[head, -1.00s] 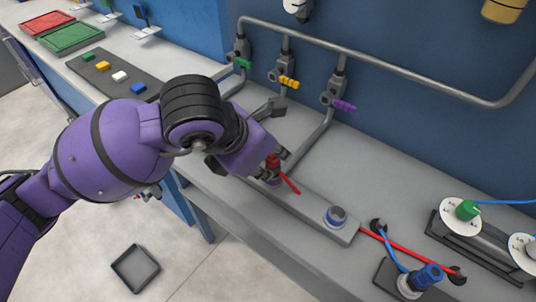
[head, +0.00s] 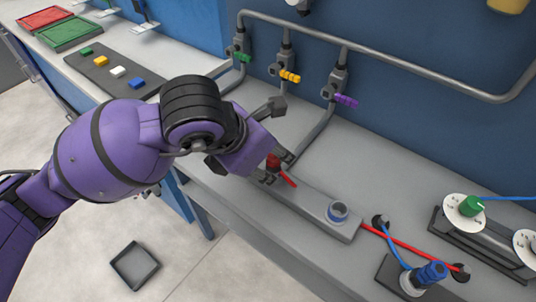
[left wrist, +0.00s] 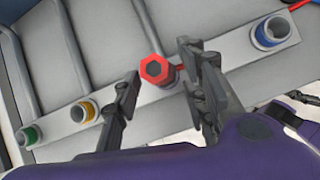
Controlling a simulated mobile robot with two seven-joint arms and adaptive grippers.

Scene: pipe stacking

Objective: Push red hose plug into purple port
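The red hose plug (head: 273,161) stands on the grey port strip (head: 312,203), with a short red hose end beside it. In the left wrist view its red hexagonal top (left wrist: 157,70) faces the camera, in line between the yellow port (left wrist: 83,112) and the blue port (left wrist: 272,33). My left gripper (head: 277,168) is over the plug. In the left wrist view its fingers (left wrist: 159,66) stand on both sides of the plug with visible gaps. My right gripper is not in view.
Valves with green, yellow and purple handles (head: 346,101) and grey pipes stand behind the strip. A blue connector (head: 430,273) and a red hose (head: 408,247) lie to the right. A grey tray (head: 135,266) is on the floor.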

